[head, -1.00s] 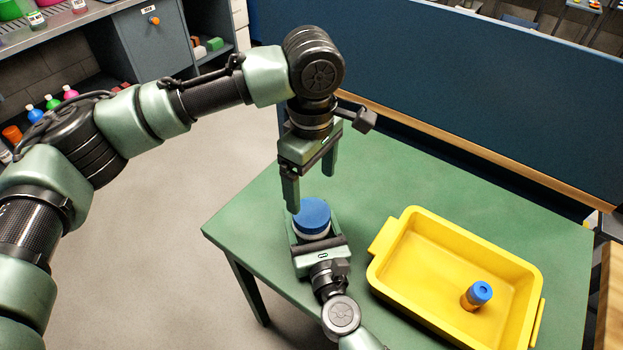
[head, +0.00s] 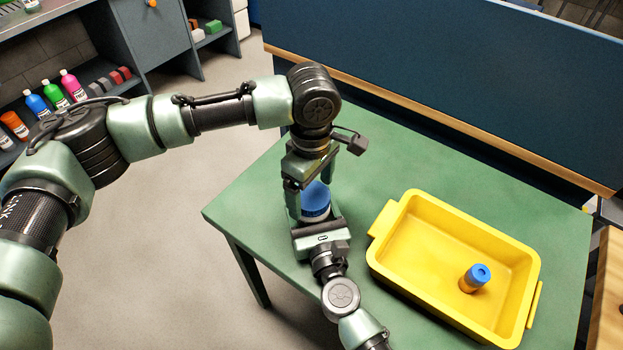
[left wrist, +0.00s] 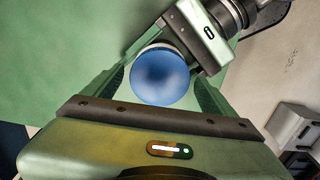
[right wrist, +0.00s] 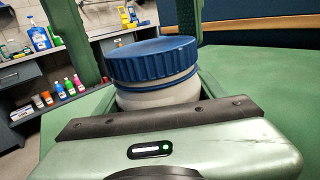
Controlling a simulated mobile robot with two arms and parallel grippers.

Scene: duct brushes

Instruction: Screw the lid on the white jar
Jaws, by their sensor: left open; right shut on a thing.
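The white jar (head: 317,219) stands upright at the table's near left part, with the blue lid (head: 316,198) on top. In the right wrist view the ribbed lid (right wrist: 153,60) sits over the jar's neck, and a blue ring shows below it on the pale jar (right wrist: 158,95). My right gripper (head: 314,213) is shut on the jar's body. My left gripper (head: 308,190) points down from above, open, with its fingers on either side of the lid. In the left wrist view the round lid (left wrist: 160,77) lies between the fingers; contact is not clear.
A yellow tray (head: 388,262) stands right of the jar on the green table (head: 250,205). An orange bottle with a blue cap (head: 475,278) stands in it. A blue partition (head: 430,70) runs behind the table. The table's left part is clear.

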